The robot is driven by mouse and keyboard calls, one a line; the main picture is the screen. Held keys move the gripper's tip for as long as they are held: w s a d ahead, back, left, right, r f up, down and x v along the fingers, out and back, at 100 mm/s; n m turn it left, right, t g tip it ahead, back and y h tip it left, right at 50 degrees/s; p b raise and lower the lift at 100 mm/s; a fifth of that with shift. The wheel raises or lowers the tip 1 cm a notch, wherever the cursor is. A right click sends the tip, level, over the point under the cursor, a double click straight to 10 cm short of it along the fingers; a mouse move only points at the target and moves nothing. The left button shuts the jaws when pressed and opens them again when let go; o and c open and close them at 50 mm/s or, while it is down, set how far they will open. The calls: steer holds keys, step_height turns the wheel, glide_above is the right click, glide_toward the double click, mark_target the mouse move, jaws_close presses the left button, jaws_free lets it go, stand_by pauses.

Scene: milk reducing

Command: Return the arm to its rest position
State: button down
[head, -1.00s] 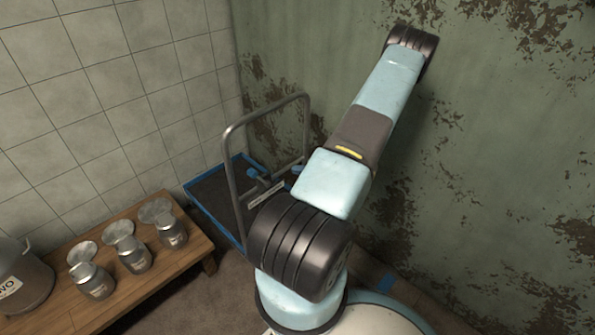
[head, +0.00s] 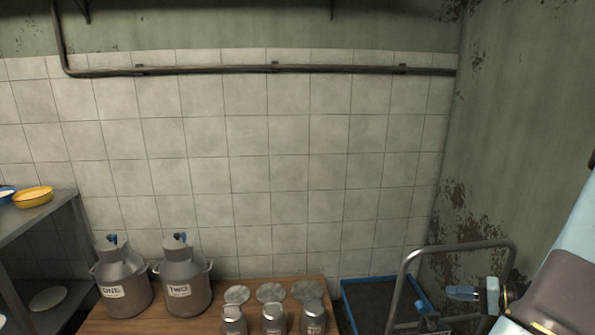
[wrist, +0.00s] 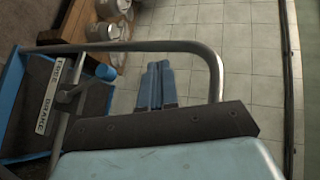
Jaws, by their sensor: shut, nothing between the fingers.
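My gripper (wrist: 159,68) shows in the wrist view as two blue fingers side by side, pressed together with nothing between them. They point toward the tiled wall. In the head view my gripper (head: 452,292) appears at the lower right, in front of or within the outline of the trolley handle; I cannot tell the gap between them. Part of my pale blue and dark grey arm fills the lower right corner of the head view, and the rest of it is cut off.
The trolley's metal handle (head: 402,280) stands close to my gripper, with its blue-edged bed (head: 348,305) behind. A wooden bench (head: 205,318) holds cans ONE (head: 125,290) and TWO (head: 185,287), small metal jars and lids. A shelf (head: 50,215) stands left.

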steer(key=s+a+r+n+g+h, duration=0.3)
steer(key=a+r+n+g+h, duration=0.35)
steer(key=a+r, duration=1.25)
steer(key=s+a+r+t+h, duration=0.3)
steer(key=s+a+r+h, duration=0.2)
steer(key=s+a+r, duration=0.3)
steer(key=shift+s+f+v, duration=0.2)
steer(key=shift+s+v, duration=0.25)
steer(key=shift+v, duration=3.8)
steer(key=shift+a, duration=0.1)
steer(key=shift+a, duration=0.1)
